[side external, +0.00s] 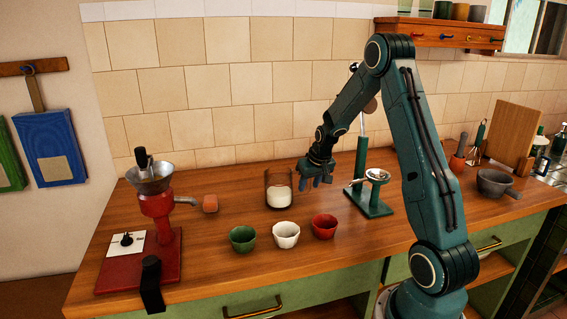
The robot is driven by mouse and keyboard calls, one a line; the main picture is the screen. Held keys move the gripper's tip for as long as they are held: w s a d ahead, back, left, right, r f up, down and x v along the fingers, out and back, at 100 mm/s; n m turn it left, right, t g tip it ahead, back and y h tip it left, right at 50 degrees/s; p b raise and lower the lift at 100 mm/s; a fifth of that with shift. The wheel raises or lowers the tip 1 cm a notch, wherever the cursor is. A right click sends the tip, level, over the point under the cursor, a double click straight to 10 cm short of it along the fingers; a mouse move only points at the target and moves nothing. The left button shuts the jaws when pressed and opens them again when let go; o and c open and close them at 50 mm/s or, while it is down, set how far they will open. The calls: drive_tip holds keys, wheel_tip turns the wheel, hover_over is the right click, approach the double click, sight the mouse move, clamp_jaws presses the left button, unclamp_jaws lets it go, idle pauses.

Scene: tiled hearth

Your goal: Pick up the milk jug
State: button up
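What looks like the milk jug (279,197) is a clear, brownish-tinted vessel with white contents in its lower part. It stands upright on the wooden counter, left of my gripper. My gripper (316,183) points down just to the right of the jug, at about the height of its upper part. It looks apart from the jug, though the depth between them is hard to judge. The fingers are small and dark here, so their opening is unclear. No handle or spout can be made out on the jug.
Green (243,238), white (286,234) and red (324,226) cups stand in front of the jug. A red grinder (157,203) stands left. A green scale-like stand (371,203) is close on the gripper's right. The tiled wall (215,130) is behind.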

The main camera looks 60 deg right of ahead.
idle(0.4)
clamp_jaws()
drive_tip(key=shift+r, duration=0.1)
idle(1.2)
